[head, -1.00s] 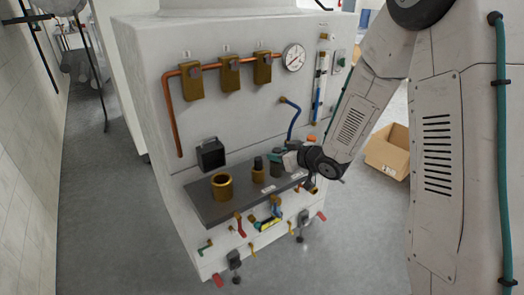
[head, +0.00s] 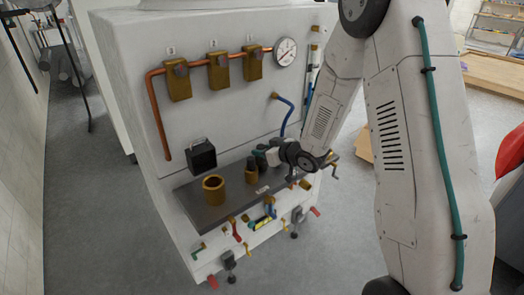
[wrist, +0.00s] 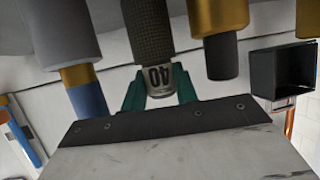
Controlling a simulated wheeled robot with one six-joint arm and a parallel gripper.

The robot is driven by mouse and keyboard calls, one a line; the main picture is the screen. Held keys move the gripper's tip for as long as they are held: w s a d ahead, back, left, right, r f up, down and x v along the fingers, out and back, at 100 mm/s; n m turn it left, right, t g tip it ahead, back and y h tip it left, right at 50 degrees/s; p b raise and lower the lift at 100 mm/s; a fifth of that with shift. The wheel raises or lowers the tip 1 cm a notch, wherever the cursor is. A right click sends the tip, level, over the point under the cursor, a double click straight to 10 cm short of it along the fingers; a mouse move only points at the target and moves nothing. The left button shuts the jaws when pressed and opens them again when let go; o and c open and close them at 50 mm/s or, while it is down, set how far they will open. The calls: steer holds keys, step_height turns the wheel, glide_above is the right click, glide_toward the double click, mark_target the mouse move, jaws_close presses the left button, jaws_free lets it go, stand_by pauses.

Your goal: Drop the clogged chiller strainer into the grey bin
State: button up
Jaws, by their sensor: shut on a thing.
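My gripper (head: 259,155) is at the panel's shelf, with its green fingers shut on a dark mesh cylinder, which I take to be the strainer. In the wrist view the strainer (wrist: 148,32) sits between the two fingers (wrist: 160,93), and its pale end is marked 40. In the head view the strainer is small and partly hidden by the gripper, so I cannot tell whether it touches the shelf. No bin that I can surely call grey shows. A small dark open box (wrist: 283,97) is on the panel; it also shows in the head view (head: 202,156).
A brass cylinder with a dark top (head: 251,170) stands close beside the gripper. A wide brass ring (head: 214,190) stands on the dark shelf (head: 232,205) farther left. Valves and handles line the front below. A blue hose (head: 288,115) hangs behind. Open floor lies left.

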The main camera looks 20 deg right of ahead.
steer(key=shift+f, duration=0.15)
steer(key=o, duration=1)
